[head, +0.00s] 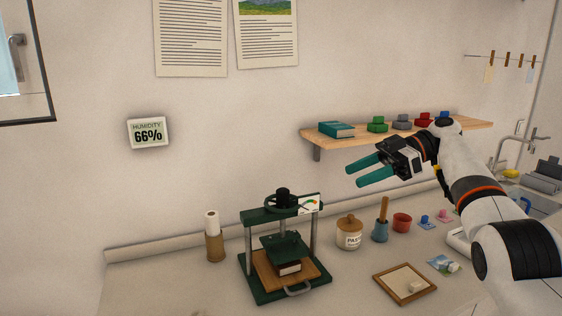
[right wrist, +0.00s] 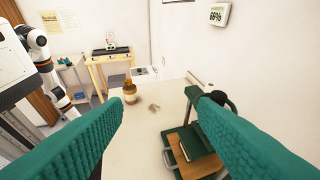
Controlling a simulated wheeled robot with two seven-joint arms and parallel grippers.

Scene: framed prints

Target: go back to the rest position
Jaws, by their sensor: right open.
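My right gripper (head: 364,171) is open and empty in the head view. Its two teal fingers point left, in the air above the counter and in front of the wall. The fingers also show wide apart in the right wrist view (right wrist: 160,120), with nothing between them. My left gripper is not in the head view. A white and black arm at the left edge of the right wrist view looks like my left arm, but its gripper cannot be made out.
A green press (head: 284,245) stands on the counter (head: 185,290) below the right gripper. A paste jar (head: 349,235) and a wooden frame (head: 404,284) are on the counter.

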